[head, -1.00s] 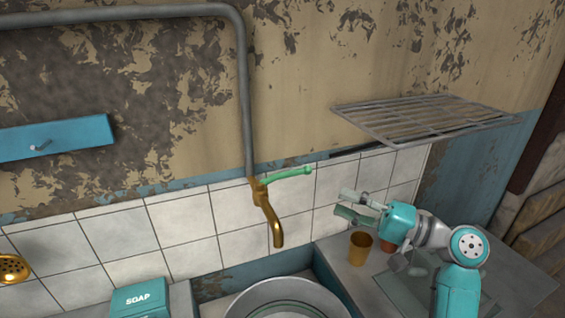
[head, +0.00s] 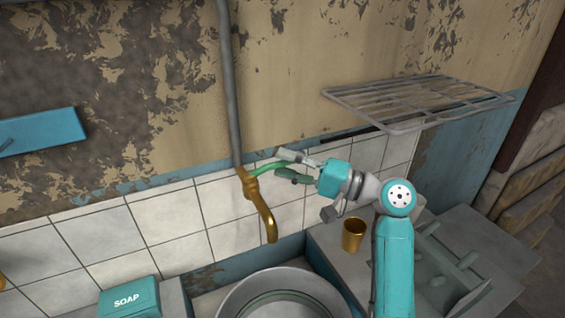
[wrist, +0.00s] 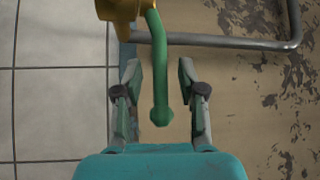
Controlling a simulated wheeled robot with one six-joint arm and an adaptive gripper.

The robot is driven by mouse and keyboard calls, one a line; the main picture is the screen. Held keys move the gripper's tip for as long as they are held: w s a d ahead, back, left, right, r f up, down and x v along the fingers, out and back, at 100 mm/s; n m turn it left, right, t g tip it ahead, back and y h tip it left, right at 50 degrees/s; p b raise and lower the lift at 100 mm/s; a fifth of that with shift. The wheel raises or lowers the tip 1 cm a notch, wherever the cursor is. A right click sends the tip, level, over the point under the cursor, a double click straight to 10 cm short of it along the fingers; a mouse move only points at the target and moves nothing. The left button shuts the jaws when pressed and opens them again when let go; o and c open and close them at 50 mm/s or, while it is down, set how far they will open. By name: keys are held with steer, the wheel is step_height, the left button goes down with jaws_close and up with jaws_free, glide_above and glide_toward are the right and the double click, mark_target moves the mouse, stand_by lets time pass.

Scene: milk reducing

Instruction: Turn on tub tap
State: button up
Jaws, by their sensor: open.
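The tub tap (head: 267,215) is a brass spout on the tiled wall above a round metal tub. Its green lever handle (head: 262,167) sticks out to the right from the brass body. My gripper (head: 281,167) is at the handle's outer end. In the wrist view the green handle (wrist: 159,70) comes down from the brass tap body (wrist: 120,8), and its rounded tip lies between the two open fingers of my gripper (wrist: 160,85). There are gaps on both sides, so the fingers do not appear to touch it. In the head view the fingers partly hide the handle's tip.
The round tub (head: 235,303) is below the spout. A brass cup (head: 353,235) stands on the counter under my arm. A wire rack (head: 420,100) juts from the wall at upper right. A soap box (head: 128,297) is at lower left. A grey pipe (head: 229,80) runs up the wall.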

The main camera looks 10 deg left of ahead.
mark_target(276, 166)
steer(key=shift+w+a+r, duration=0.1)
steer(key=shift+a, duration=0.5)
jaws_close()
steer(key=shift+t, duration=0.3)
steer(key=s+m+t+h, duration=0.1)
steer(key=t, duration=0.1)
steer(key=s+m+t+h, duration=0.1)
steer(key=m+t, duration=0.1)
steer(key=s+d+m+t+h, duration=0.1)
steer(key=m+t, duration=0.1)
steer(key=t, duration=0.1)
steer(key=shift+s, duration=0.1)
steer(key=shift+s+d+m+t+h, duration=0.1)
steer(key=shift+s+m+t+h, duration=0.25)
steer(key=shift+m+t+h, duration=0.4)
steer(key=shift+s+a+m+t+h, duration=0.1)
steer(key=shift+s+m+t+h, duration=0.35)
steer(key=shift+t+h, duration=0.4)
steer(key=shift+s+d+m+t+h, duration=0.1)
steer(key=shift+s+m+t+h, duration=0.2)
steer(key=shift+m+t+h, duration=0.45)
steer(key=shift+h, duration=0.25)
